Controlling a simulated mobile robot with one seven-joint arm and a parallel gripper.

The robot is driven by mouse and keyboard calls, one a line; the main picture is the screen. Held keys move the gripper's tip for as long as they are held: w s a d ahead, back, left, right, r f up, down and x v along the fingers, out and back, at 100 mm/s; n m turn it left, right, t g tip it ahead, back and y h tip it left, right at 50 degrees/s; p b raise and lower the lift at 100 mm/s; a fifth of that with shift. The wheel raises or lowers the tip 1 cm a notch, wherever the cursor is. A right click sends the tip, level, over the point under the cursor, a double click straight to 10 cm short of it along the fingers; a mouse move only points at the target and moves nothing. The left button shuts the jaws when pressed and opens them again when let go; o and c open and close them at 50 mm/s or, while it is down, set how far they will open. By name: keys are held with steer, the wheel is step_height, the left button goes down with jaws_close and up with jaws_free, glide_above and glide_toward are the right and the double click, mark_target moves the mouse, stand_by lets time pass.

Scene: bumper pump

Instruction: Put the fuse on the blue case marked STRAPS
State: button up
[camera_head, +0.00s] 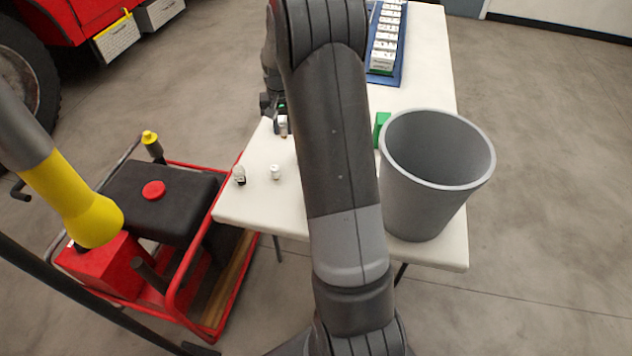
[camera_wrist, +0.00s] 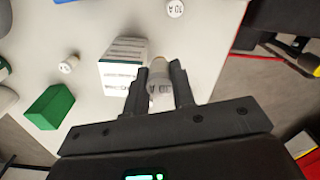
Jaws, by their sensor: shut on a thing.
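My gripper (camera_wrist: 157,78) is shut on a pale cylindrical fuse (camera_wrist: 159,84) with dark lettering, of which I make out only an "A". In the head view my gripper (camera_head: 281,115) is over the white table's left side, with the fuse (camera_head: 283,127) just below it. A blue tray-like base (camera_head: 386,78) at the back of the table bears a row of white labelled blocks. A blue edge (camera_wrist: 65,1) shows at the top of the wrist view. I can read no STRAPS marking, and cannot tell whether either blue thing is that case.
A white printed block (camera_wrist: 122,66) stands close beside my left finger. A green block (camera_wrist: 50,106) lies farther left. Two small bottle-like pieces (camera_head: 239,175) (camera_head: 275,172) stand near the table's left edge. A grey bin (camera_head: 428,200) fills the front right. A red cart (camera_head: 170,250) adjoins the table.

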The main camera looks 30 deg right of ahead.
steer(key=s+d+r, duration=0.2)
steer(key=s+r, duration=0.1)
steer(key=s, duration=1.4)
steer(key=shift+m, duration=0.4)
steer(key=f, duration=0.9)
steer(key=shift+s+f, duration=0.2)
steer(key=shift+s, duration=0.05)
steer(key=shift+f, duration=0.1)
steer(key=o, duration=1)
